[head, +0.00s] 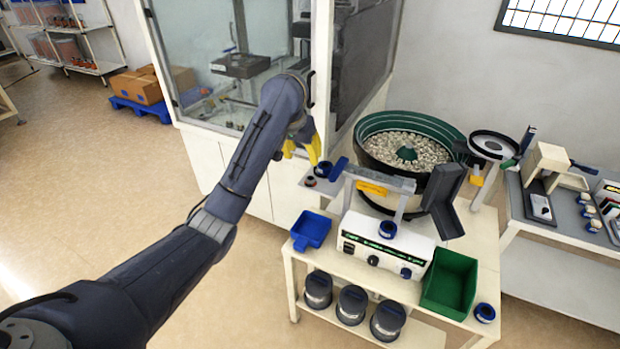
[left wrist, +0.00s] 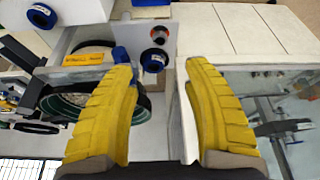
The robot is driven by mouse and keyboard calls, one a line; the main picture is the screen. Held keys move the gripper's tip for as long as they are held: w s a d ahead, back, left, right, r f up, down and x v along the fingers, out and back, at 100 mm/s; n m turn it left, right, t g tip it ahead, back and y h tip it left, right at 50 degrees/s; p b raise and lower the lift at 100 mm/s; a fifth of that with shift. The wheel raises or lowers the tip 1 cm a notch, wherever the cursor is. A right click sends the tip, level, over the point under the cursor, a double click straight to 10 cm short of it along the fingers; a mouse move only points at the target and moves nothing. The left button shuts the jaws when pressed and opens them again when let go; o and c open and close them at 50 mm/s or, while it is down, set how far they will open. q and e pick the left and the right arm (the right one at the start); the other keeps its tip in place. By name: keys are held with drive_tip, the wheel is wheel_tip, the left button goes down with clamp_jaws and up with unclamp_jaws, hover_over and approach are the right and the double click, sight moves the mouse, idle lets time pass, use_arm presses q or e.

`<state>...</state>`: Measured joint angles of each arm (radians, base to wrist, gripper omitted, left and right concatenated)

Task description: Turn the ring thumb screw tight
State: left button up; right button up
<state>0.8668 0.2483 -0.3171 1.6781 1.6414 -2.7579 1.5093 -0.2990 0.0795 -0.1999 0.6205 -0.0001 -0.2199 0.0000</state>
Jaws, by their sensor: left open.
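My left gripper (head: 303,150) has yellow fingers and is open and empty. It hangs beside the green bowl feeder (head: 365,140), near the cabinet's corner. In the left wrist view the fingers (left wrist: 157,70) stand wide apart with nothing between them. A blue-rimmed dark round piece (left wrist: 153,60) shows just beyond the fingertips; it also shows in the head view (head: 323,170). A blue piece (head: 339,166) is next to it, on the feeder's grey rail. I cannot tell which part is the ring thumb screw. My right gripper is not in view.
The glass cabinet (head: 205,50) stands close to my left gripper. The feeder table carries a white controller (head: 385,252), a blue bin (head: 311,231) and a green bin (head: 450,283). A dark chute (head: 443,203) projects at the feeder's front right. Open floor lies at the left.

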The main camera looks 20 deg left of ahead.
sight(310, 179)
use_arm(q)
drive_tip(key=shift+x, duration=7.2)
drive_tip(key=shift+f, duration=0.1)
drive_tip(key=c, duration=1)
drive_tip(key=shift+s, duration=0.1)
clamp_jaws()
